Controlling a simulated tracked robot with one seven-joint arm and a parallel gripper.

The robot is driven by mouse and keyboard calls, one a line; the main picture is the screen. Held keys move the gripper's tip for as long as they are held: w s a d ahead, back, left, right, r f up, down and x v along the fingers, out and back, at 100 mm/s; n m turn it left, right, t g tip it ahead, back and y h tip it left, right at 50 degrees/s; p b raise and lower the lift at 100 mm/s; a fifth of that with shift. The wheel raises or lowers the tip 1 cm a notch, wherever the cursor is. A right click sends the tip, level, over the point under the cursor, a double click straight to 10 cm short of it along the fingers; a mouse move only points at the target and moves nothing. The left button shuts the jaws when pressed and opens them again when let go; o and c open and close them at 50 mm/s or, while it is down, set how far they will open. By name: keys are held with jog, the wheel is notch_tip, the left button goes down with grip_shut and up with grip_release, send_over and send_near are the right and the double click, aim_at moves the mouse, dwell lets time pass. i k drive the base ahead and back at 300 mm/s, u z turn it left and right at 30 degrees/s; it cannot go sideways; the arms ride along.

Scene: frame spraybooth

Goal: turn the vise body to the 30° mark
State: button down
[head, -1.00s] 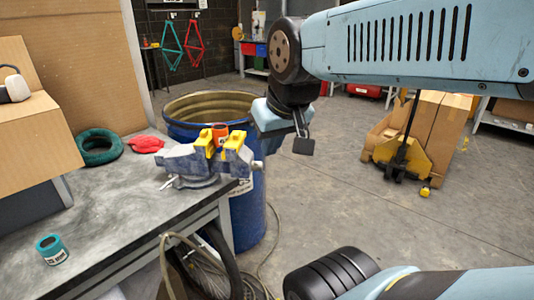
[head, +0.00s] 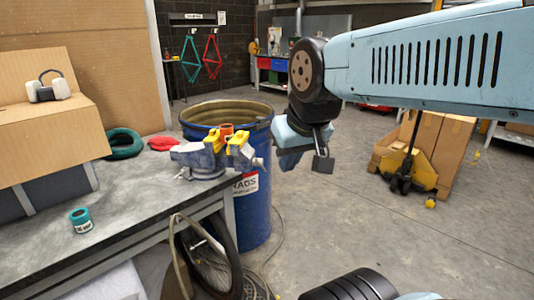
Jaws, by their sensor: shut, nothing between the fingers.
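The vise (head: 207,160) is a blue-grey bench vise with yellow jaw pads, standing at the right end of the grey workbench. A small orange piece (head: 227,130) shows at its jaws. Its handle sticks out at the lower left. The 30° mark is too small to make out. My gripper (head: 322,163) hangs from the light blue arm to the right of the vise, clear of it, over the floor beyond the bench edge. Its fingers are shut with nothing held.
A blue barrel (head: 255,210) labelled RAGS stands right behind the bench end. A teal tape roll (head: 81,220), a red cloth (head: 162,143) and a green coil (head: 124,143) lie on the bench (head: 140,205). A bicycle wheel (head: 212,260) leans below.

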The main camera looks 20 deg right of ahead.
aim_at(202, 160)
jog(key=u, duration=0.15)
jog(key=i, duration=0.9)
jog(key=z, duration=0.05)
